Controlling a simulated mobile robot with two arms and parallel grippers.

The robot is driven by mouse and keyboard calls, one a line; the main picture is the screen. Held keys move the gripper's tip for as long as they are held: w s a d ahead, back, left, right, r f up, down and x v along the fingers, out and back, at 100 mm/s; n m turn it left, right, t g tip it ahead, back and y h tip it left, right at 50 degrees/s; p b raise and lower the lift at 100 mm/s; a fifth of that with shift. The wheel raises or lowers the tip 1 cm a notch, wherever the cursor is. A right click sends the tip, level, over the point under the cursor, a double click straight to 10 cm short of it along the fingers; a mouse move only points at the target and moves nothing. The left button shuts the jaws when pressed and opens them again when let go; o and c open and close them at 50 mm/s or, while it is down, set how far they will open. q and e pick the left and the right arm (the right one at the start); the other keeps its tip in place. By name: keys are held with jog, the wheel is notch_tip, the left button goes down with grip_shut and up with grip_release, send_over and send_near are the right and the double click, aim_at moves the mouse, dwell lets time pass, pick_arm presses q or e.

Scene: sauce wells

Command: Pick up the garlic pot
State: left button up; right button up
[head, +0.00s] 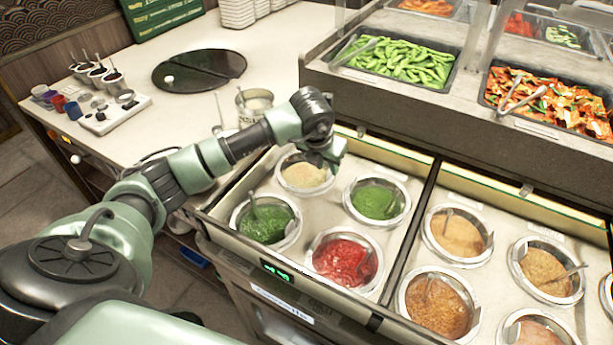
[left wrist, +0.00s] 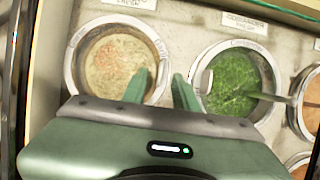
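The pot that looks like the garlic one is a round metal-rimmed pot of pale beige sauce (head: 304,174) at the back left of the counter wells. My left gripper (head: 326,163) is above the wells at that pot's right side. In the left wrist view its two green fingers (left wrist: 160,80) are apart with nothing between them. The left finger overlaps the pot's right rim and the right finger is beside the coriander pot (left wrist: 236,80). Height above the rim is unclear. My right gripper is not seen.
A green pot with a spoon (head: 265,221), a red sauce pot (head: 343,260) and another green pot (head: 377,201) are close by. A raised counter with a tray of green pods (head: 400,60) stands behind. A metal can (head: 254,103) is on the white worktop.

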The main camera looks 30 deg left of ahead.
pick_arm(q)
jog(key=shift+x, duration=1.2)
grip_shut()
dwell(0.4)
jog(key=shift+w+r, duration=0.1)
jog(key=shift+r, duration=0.05)
